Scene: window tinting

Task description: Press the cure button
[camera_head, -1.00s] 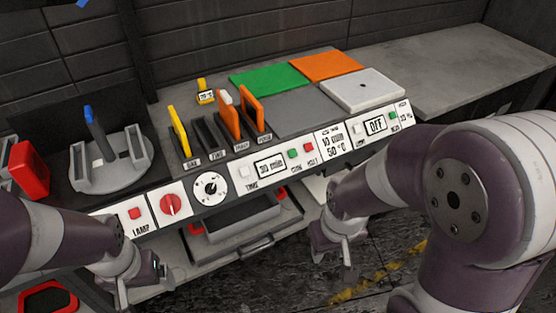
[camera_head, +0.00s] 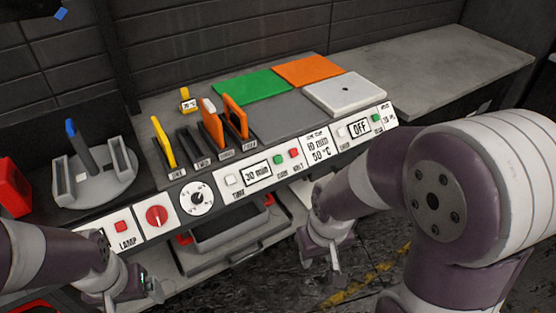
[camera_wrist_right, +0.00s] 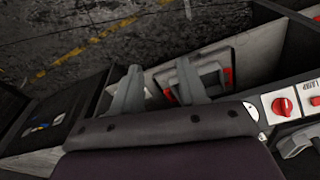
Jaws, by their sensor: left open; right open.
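A white control panel (camera_head: 227,197) runs along the bench front. On it, a green button (camera_head: 279,161) and a red button (camera_head: 294,153) sit right of a display (camera_head: 257,174) reading 30 min. The label under the green one looks like CURE, but it is small. A second green button (camera_head: 377,118) sits beside the OFF display (camera_head: 359,128). My left gripper (camera_head: 128,301) is open, low in front of the panel's left end. My right gripper (camera_head: 326,269) is open below and in front of the panel; its spread, empty fingers show in the right wrist view (camera_wrist_right: 158,92). Neither touches a button.
A red knob (camera_head: 156,216), a dial (camera_head: 196,198) and a red lamp button (camera_head: 121,226) sit on the panel's left. Upright yellow and orange tools (camera_head: 235,117) stand behind it. The grey table (camera_head: 440,60) at right is clear.

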